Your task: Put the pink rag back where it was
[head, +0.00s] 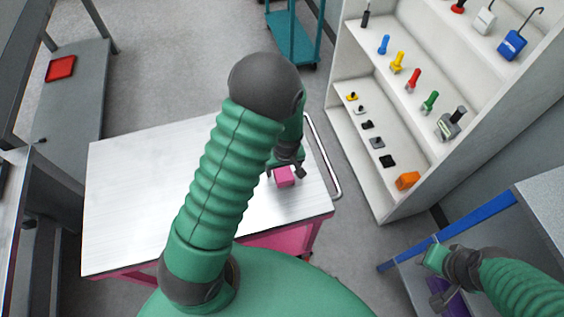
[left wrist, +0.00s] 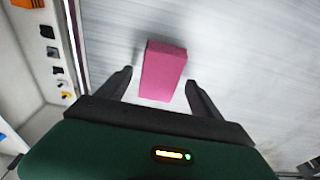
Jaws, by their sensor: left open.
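The pink rag (head: 285,178) looks like a small pink block and lies on the white top of a cart (head: 130,190), near its right side. In the left wrist view the pink rag (left wrist: 163,70) lies between and slightly beyond the fingertips. My left gripper (head: 286,170) is over the rag, with its fingers apart, one on each side; it also shows in the left wrist view (left wrist: 159,80). I cannot tell whether they touch it. My right gripper (head: 440,275) is at the lower right, away from the rag; its jaws are unclear.
A white shelf unit (head: 350,130) at the right holds several coloured tools and an orange block (head: 407,180). A metal handle (head: 325,160) runs along the cart's right side. A red tray (head: 61,68) lies on a grey bench at the left. Most of the cart top is bare.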

